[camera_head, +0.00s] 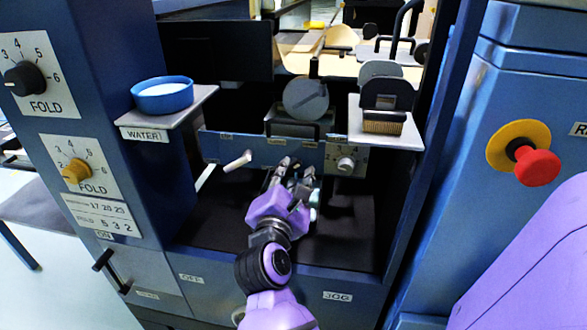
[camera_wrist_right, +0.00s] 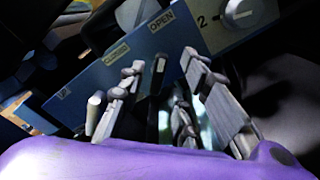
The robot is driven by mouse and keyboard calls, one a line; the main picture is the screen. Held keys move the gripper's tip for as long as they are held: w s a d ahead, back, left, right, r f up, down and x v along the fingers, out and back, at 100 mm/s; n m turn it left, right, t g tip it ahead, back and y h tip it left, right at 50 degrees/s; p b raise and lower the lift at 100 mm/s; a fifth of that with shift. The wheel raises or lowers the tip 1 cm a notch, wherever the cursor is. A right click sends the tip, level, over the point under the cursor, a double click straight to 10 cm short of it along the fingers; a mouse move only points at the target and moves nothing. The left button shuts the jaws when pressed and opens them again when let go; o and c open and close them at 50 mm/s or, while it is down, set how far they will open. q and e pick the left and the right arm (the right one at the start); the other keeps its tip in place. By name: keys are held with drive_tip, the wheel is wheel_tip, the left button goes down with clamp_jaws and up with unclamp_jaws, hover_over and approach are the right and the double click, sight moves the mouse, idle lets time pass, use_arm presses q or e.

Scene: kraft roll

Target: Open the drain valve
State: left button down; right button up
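My right gripper (camera_head: 297,170) is in front of the blue panel (camera_head: 262,152) in the head view, its fingers pointing at the panel. In the right wrist view the gripper (camera_wrist_right: 160,64) is open, its fingers spread. A short dark bar with a pale tip (camera_wrist_right: 157,72) shows between the fingertips, under the OPEN and CLOSED labels; it looks like a valve handle. I cannot tell whether the fingers touch it. In the head view the gripper hides that spot. My left gripper is not in view.
A white peg (camera_head: 237,161) sticks out of the panel left of the gripper, and a numbered knob (camera_head: 345,163) is to its right. A blue water dish (camera_head: 162,95) stands on a shelf at left. A red button (camera_head: 536,166) is at far right.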

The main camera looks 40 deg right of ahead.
drive_tip(key=v, duration=0.9)
drive_tip(key=shift+s+a, duration=0.1)
drive_tip(key=shift+s, duration=0.1)
drive_tip(key=shift+f, duration=0.1)
